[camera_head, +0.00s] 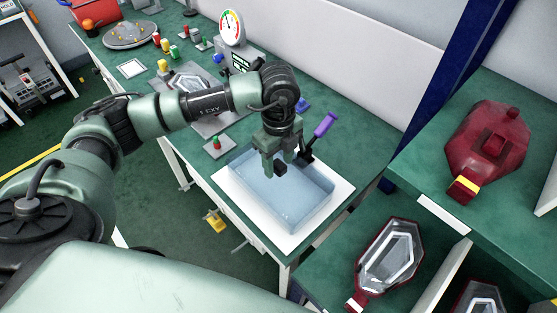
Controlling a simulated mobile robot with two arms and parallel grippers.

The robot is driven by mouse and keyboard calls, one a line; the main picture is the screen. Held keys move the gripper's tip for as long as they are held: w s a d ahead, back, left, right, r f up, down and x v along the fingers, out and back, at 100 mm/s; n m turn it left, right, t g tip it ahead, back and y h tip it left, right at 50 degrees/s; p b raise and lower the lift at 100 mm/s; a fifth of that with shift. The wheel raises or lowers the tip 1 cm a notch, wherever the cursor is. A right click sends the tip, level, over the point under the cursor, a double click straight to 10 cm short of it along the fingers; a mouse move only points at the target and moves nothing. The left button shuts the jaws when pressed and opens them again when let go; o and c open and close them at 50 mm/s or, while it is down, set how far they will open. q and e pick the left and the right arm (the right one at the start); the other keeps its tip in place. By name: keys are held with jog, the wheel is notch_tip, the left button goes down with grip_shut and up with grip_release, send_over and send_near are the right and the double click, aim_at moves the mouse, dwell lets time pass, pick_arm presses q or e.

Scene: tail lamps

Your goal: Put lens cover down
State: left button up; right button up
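My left gripper (291,164) points down over a pale blue, open-topped basin (322,213) on the green bench. Its dark fingertips look apart, and I see nothing clearly between them. I cannot make out a lens cover in the gripper. A clear, faceted lens-like piece in a dark red frame (390,257) lies on the lower right shelf. A dark red lamp-shaped part (487,146) lies on the upper right shelf. Another clear piece (190,82) lies on the bench behind my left arm, partly hidden. My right gripper is not in view.
A purple-handled tool (325,125) stands close beside the gripper at the basin's back edge. A white mat (342,203) lies under the basin. A dial gauge (231,27), small coloured parts and a round grey tray (130,35) are farther back. A blue post (440,85) rises beside the right shelves.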

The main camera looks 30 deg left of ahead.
pick_arm(q)
notch_tip(320, 180, up, 12)
jog(key=b, duration=0.1)
jog(key=shift+r, duration=0.15)
dwell(0.4)
dwell(0.4)
